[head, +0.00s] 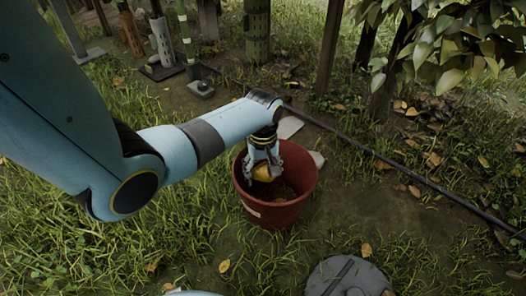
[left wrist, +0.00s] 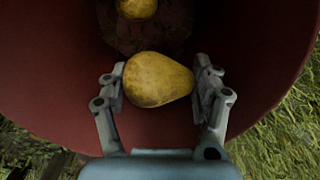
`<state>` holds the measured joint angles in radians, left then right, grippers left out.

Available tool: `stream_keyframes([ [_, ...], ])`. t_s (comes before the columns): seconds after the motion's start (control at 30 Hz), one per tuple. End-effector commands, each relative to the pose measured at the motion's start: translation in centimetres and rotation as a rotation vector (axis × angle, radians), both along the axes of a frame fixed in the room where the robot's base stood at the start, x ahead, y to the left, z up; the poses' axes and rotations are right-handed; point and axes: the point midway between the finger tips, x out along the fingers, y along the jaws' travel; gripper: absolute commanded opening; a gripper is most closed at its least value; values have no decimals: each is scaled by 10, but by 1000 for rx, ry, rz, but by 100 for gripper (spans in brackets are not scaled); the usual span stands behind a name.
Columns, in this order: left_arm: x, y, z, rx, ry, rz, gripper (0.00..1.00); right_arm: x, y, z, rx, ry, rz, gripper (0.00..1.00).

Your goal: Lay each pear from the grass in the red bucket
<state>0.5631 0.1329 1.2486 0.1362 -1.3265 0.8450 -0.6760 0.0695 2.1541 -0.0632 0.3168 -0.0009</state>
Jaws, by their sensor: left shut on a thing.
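The red bucket (head: 277,214) stands on the ground near the middle of the head view. My left gripper (head: 265,172) points down into the bucket's mouth and is shut on a yellow pear (head: 263,173). In the left wrist view the held pear (left wrist: 158,80) lies crosswise between the two fingers, inside the bucket's rim. A second yellow pear (left wrist: 137,8) lies deeper in the bucket, at the top edge of that view, partly cut off. My right gripper is not in view.
Grass with scattered yellow leaves (head: 224,266) surrounds the bucket. A dark pipe (head: 400,168) runs diagonally behind it. A round grey lid-like disc (head: 347,278) lies at the front. Posts (head: 257,30) and leafy branches (head: 455,40) stand at the back.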

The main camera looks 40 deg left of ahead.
Motion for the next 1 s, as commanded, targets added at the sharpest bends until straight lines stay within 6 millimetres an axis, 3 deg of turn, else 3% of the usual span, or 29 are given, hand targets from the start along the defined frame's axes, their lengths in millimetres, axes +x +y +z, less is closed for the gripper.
stream_keyframes([
  [1.0,0,0,-55,-1,1,0,30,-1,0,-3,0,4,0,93],
])
